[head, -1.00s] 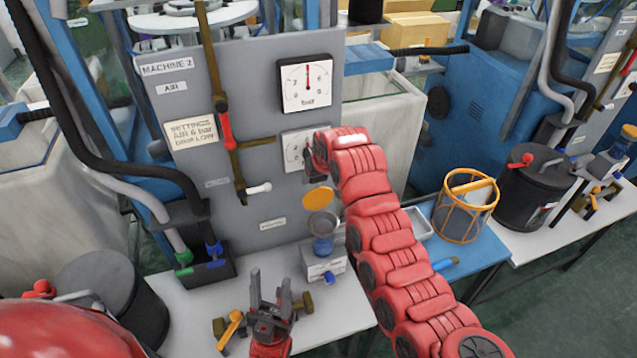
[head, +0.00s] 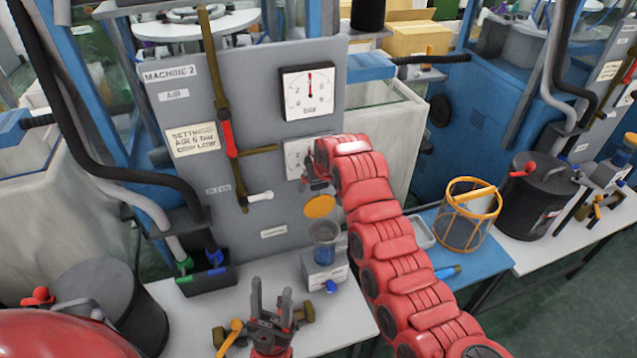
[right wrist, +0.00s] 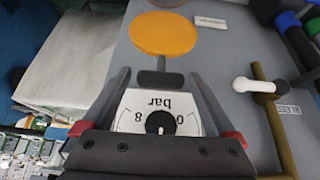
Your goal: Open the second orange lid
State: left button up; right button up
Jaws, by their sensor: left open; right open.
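A round orange lid (head: 320,206) stands raised above a clear cup of blue liquid (head: 325,238) on a small white box at Machine 2. In the right wrist view the lid (right wrist: 162,33) lies just beyond my open fingers, with a dark tab on a short grey stem below it. My right gripper (right wrist: 153,82) is open and empty, in front of the lower bar gauge (right wrist: 160,115). In the head view my right gripper (head: 317,180) is partly hidden by its own arm. My left gripper (head: 272,290) is open and empty over the white bench.
The grey panel with the upper gauge (head: 307,91), brown pipes and a white-tipped lever (head: 260,196) stands close behind. Valve fittings (head: 232,330) lie beside my left gripper. An orange-rimmed mesh basket (head: 468,215) and black pot (head: 535,195) stand right. Another orange piece (head: 631,138) shows at the right edge.

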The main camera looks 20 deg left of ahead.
jog(key=b+v, duration=0.2)
jog(key=v, duration=1.5)
jog(key=shift+r, duration=0.15)
jog(key=shift+s, duration=0.1)
